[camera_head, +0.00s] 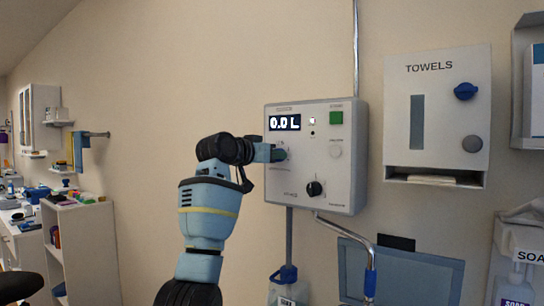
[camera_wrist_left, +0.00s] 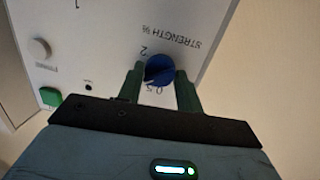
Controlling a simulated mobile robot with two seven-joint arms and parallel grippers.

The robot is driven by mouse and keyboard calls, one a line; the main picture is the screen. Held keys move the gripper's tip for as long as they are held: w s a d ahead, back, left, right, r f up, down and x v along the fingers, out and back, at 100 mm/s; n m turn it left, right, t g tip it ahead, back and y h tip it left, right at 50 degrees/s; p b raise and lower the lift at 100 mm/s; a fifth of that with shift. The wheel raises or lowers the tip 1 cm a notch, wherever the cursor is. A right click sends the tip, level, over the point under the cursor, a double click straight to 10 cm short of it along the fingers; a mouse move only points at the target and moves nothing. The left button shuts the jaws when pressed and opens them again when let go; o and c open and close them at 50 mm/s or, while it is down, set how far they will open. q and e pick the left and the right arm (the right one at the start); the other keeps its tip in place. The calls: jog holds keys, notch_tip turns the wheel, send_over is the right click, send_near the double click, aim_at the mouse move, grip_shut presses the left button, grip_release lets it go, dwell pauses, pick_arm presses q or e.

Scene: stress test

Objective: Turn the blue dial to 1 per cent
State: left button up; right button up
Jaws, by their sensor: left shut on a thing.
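The blue dial (camera_wrist_left: 159,68) is on the white panel of a wall dispenser box (camera_head: 340,112). In the left wrist view the panel appears upside down, with "STRENGTH %" and the marks "2" and "0.5" around the dial. Where the dial points is hard to read. My left gripper (camera_wrist_left: 159,82) has its green fingers on either side of the dial and is shut on it. In the head view this gripper (camera_head: 278,154) reaches the box's left side and mostly hides the dial. My right gripper is in neither view.
The box display (camera_head: 285,123) reads "0.0 L". A towel dispenser (camera_head: 436,112) hangs to the right. A bent metal pipe (camera_head: 350,235) runs below the box.

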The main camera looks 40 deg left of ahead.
pick_arm(q)
jog(key=shift+m, duration=0.5)
jog(key=o, duration=1)
jog(key=shift+c, duration=0.2)
jog(key=shift+s, duration=0.1)
jog(key=s, duration=0.7)
jog(key=shift+s+d+r, duration=0.15)
jog(key=shift+s+r, duration=0.15)
jog(key=shift+r, duration=0.15)
